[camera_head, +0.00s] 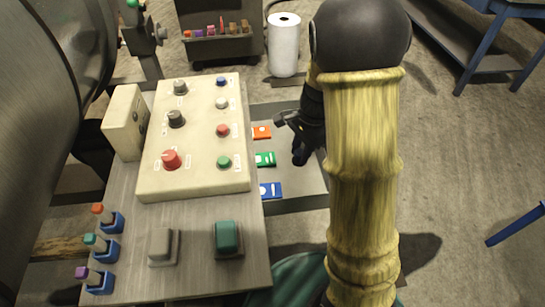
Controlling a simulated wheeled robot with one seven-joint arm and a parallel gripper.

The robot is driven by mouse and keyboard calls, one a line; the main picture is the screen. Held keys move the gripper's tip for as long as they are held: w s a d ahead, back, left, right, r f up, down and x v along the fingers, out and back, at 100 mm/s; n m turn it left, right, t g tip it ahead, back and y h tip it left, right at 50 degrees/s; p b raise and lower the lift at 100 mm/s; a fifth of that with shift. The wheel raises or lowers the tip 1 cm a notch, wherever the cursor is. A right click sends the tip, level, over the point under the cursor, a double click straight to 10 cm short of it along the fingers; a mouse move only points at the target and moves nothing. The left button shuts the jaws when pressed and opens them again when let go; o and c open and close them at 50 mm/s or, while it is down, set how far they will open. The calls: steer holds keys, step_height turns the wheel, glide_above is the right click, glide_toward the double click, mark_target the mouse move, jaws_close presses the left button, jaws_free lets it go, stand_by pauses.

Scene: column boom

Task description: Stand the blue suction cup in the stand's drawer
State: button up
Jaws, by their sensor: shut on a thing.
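The stand's drawer (294,205) is pulled out on the right side of the stand (205,262). In it an orange patch (261,132), a green patch (265,159) and a blue patch (270,190) lie in a row, each with white markings.
A beige control box (195,185) with knobs and buttons stands left of the drawer. Blue holders (101,283) with coloured-topped pieces are at the lower left. A white roll (284,50) and a dark cabinet (222,48) are behind. Blue-framed furniture (490,45) is at the upper right.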

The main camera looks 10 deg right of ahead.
stand_by(0.3)
steer(key=shift+f+b, duration=0.75)
steer(key=shift+f, duration=2.4)
steer(key=shift+f+b, duration=0.55)
steer(key=shift+f, duration=1.35)
steer(key=o, duration=1)
steer(key=shift+c, duration=0.2)
